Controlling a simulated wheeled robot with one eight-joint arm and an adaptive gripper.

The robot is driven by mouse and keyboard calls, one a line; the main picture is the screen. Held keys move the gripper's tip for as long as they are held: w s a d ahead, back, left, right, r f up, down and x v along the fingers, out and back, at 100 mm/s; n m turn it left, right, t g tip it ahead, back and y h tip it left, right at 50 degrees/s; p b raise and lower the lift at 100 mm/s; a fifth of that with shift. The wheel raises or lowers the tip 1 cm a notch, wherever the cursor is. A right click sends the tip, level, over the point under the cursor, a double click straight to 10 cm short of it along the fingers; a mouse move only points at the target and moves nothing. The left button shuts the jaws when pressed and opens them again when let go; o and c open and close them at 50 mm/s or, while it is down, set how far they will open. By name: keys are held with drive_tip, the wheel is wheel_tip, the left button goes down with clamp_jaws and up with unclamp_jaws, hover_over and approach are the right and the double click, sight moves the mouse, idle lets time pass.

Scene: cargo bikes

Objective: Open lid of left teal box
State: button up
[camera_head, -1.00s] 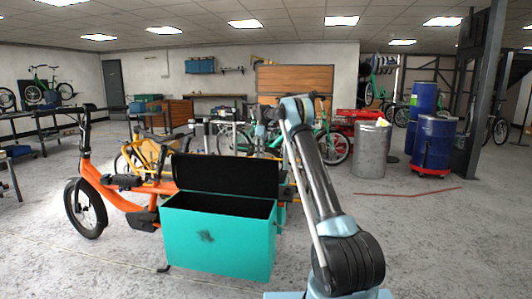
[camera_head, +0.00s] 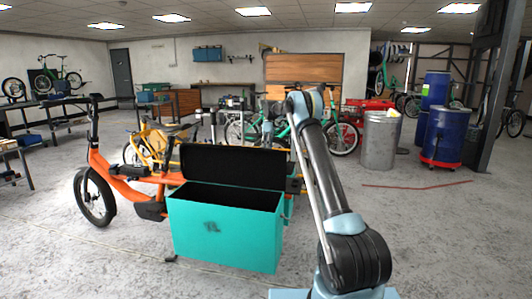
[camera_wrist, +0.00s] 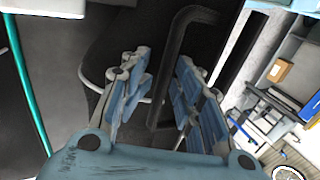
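The near teal box (camera_head: 222,231) hangs on the orange cargo bike's near side. Its lid (camera_head: 233,165) stands raised, its black inner face showing above the dark open inside. Part of another teal box (camera_head: 289,208) shows behind it to the right. My arm reaches up and away, right of the box; my gripper is not clear in the head view. In the wrist view my gripper (camera_wrist: 160,92) has its two blue-padded fingers apart. A black bent tube (camera_wrist: 181,35) shows between or behind them; contact cannot be told. A teal edge (camera_wrist: 27,90) runs down the left.
The orange bike (camera_head: 118,185) stands left of the box, with a yellow bike (camera_head: 150,143) behind it. A grey metal drum (camera_head: 380,140) and blue barrels (camera_head: 444,135) stand at the right. Bare floor lies between them and my arm.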

drive_tip(key=shift+s+d+r, duration=0.15)
drive_tip(key=shift+d+r, duration=0.1)
drive_tip(key=shift+d, duration=0.05)
drive_tip(key=shift+s+a+r, duration=0.15)
drive_tip(key=shift+s+r, duration=0.05)
drive_tip(key=shift+r, duration=0.1)
drive_tip(key=v, duration=0.7)
drive_tip(key=shift+w, duration=0.2)
drive_tip(key=shift+r, duration=0.15)
